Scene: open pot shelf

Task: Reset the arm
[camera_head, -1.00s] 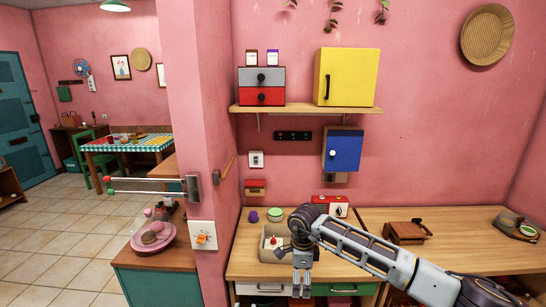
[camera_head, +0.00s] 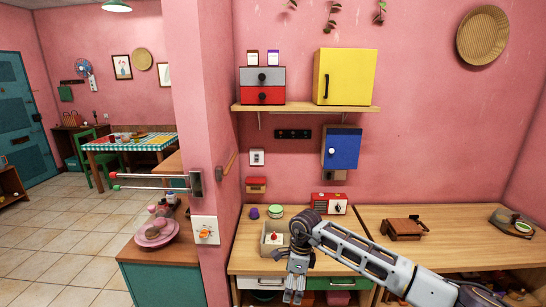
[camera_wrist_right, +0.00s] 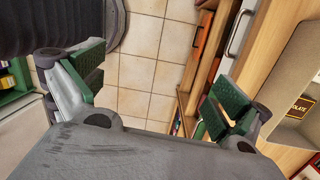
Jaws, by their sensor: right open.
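My right arm comes in from the lower right in the head view. Its gripper (camera_head: 294,288) hangs downward in front of the wooden counter's (camera_head: 370,245) front edge, near the white and green drawers. In the right wrist view the gripper (camera_wrist_right: 157,84) is open, its green-padded fingers wide apart. My left gripper is not in view.
An open box (camera_head: 272,251) stands on the counter just behind my right wrist. A red radio (camera_head: 329,203) and a brown wooden box (camera_head: 404,228) stand farther back and right. A blue cabinet (camera_head: 342,147) and a shelf (camera_head: 305,108) are on the wall above. Floor at left is clear.

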